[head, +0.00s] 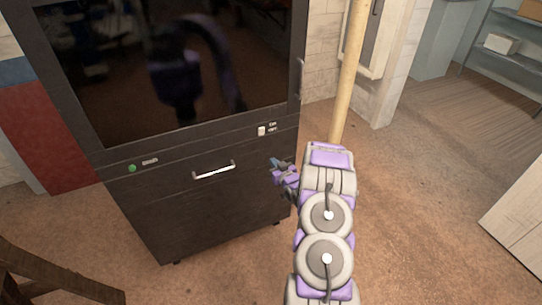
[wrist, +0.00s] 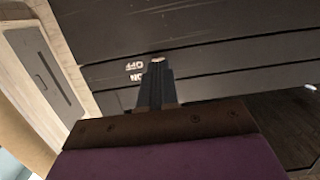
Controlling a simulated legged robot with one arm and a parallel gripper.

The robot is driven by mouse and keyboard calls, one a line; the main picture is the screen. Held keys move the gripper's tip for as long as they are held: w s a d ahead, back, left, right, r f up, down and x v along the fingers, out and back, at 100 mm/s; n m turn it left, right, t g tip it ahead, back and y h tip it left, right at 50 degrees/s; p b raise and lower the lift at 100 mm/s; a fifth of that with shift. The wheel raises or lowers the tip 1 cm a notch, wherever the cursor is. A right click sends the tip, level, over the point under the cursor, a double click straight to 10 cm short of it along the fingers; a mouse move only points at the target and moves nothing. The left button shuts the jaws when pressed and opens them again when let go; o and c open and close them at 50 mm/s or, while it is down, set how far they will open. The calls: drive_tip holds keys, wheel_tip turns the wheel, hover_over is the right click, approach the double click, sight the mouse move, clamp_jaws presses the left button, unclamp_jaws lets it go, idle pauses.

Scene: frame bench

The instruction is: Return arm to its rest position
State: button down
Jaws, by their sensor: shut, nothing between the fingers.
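My arm reaches forward from the bottom of the head view. My gripper (head: 280,168) is at its far end, beside the right front edge of a black cabinet (head: 205,215). In the wrist view my gripper (wrist: 157,66) is shut, with its dark fingers together and nothing held. The fingertips appear over or just in front of a white switch, which also shows in the head view (head: 262,131), next to ON/OFF lettering. I cannot tell whether the fingers touch it.
The cabinet has a dark glass panel (head: 180,65), a green button (head: 132,168) and a drawer handle (head: 214,170). A yellow pole (head: 348,75) stands just beyond my arm. A wooden frame (head: 60,275) is at lower left. Floor to the right is clear (head: 420,190).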

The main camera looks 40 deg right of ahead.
drive_tip(key=shift+s+f, duration=0.1)
drive_tip(key=shift+s, duration=0.35)
idle(0.3)
drive_tip(key=w+a+r+n+g, duration=0.1)
drive_tip(key=w+a+r+g, duration=0.1)
drive_tip(key=a+r+g, duration=0.4)
drive_tip(key=s+a+r+g+y, duration=0.1)
drive_tip(key=s+a+r+g, duration=0.1)
drive_tip(key=s+a+r, duration=0.7)
drive_tip(key=s+a+r+g+y, duration=0.1)
drive_tip(key=s+a+r+g, duration=0.2)
drive_tip(key=s+a, duration=0.4)
drive_tip(key=s+a+r+n+g, duration=0.1)
drive_tip(key=s+a+r+g, duration=0.2)
drive_tip(key=s+a, duration=0.5)
drive_tip(key=s+a+r+g+y, duration=0.1)
drive_tip(key=s+a+r+g, duration=0.2)
drive_tip(key=s, duration=1.9)
drive_tip(key=a+r, duration=0.2)
drive_tip(key=a, duration=0.3)
drive_tip(key=shift+a+r+n+y, duration=0.15)
drive_tip(key=shift+r+n+y, duration=0.15)
drive_tip(key=shift+r, duration=0.05)
